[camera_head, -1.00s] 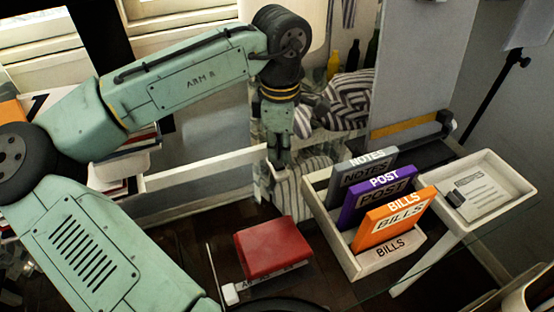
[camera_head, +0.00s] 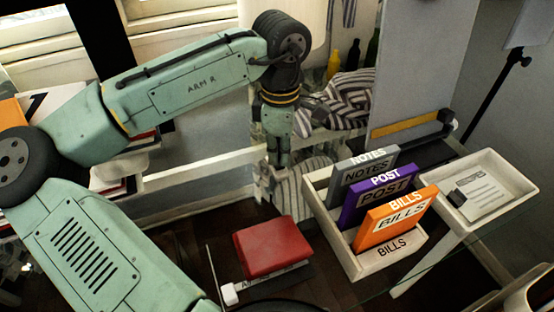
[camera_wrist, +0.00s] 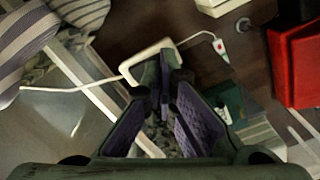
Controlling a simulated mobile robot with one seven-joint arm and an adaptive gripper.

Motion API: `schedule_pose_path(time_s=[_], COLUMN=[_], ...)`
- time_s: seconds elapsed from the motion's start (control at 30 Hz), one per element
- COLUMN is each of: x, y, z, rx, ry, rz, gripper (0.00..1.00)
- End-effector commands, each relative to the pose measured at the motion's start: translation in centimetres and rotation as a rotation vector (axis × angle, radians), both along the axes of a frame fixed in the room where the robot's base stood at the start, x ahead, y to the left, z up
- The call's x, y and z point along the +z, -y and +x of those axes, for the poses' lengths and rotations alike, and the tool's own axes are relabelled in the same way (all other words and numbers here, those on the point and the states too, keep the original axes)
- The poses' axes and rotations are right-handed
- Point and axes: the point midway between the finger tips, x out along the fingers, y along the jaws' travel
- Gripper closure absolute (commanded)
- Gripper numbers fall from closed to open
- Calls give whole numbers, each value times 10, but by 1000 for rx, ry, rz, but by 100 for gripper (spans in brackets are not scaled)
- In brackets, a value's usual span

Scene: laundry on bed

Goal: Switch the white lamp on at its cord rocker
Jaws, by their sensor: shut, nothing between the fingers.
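My gripper (camera_head: 278,164) points down beside the letter box, and its fingers are together and empty. In the wrist view my gripper (camera_wrist: 166,62) has its fingertips over a white rounded piece (camera_wrist: 132,70) on a white cord (camera_wrist: 60,89). The fingers hide part of this piece, and I cannot tell whether they touch it. The cord runs on right to a small white end with a red mark (camera_wrist: 219,46). I cannot tell which of the two is the rocker. A pale lampshade (camera_head: 318,28) shows behind my arm; the rest of the lamp is hidden.
A white box of upright folders (camera_head: 358,262) stands right of my gripper, with a white tray (camera_head: 513,183) beyond. A red book (camera_head: 272,248) lies in front. Striped cloth (camera_head: 350,98) and bottles (camera_head: 353,58) are behind. Dark floor shows around the book.

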Motion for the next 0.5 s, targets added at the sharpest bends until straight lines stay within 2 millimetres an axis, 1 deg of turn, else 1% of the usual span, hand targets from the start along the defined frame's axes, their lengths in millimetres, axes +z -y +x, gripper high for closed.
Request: schedule_pose_path(time_s=[0.5], x=[-9], y=[0], z=[0], rx=[0], ry=[-1], rz=[0], gripper=[100])
